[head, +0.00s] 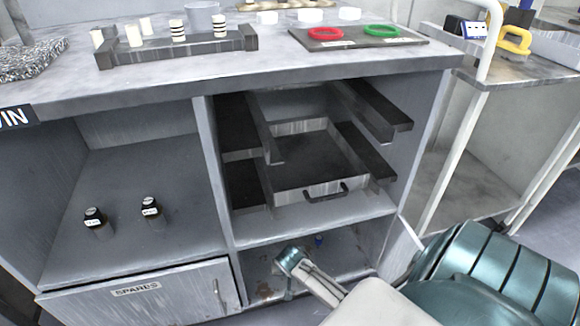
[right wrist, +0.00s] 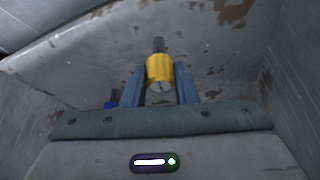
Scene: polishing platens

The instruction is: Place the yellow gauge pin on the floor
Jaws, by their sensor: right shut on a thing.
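The yellow gauge pin (right wrist: 159,72), a yellow body with a dark tip, is held between the two blue-grey fingers of my right gripper (right wrist: 160,85) in the right wrist view. The tip points away from the gripper, towards a worn, stained grey surface. I cannot tell whether it touches that surface. In the head view my right arm reaches into the low compartment (head: 345,250) under the drawer. There the fingers and the yellow pin cannot be made out. My left gripper is not in view.
A small blue thing (head: 319,240) stands in the low compartment; a blue thing (right wrist: 112,98) shows beside the left finger in the wrist view. Compartment walls are close on both sides. The drawer (head: 322,190) is above, and the SPARES door (head: 140,291) is at left.

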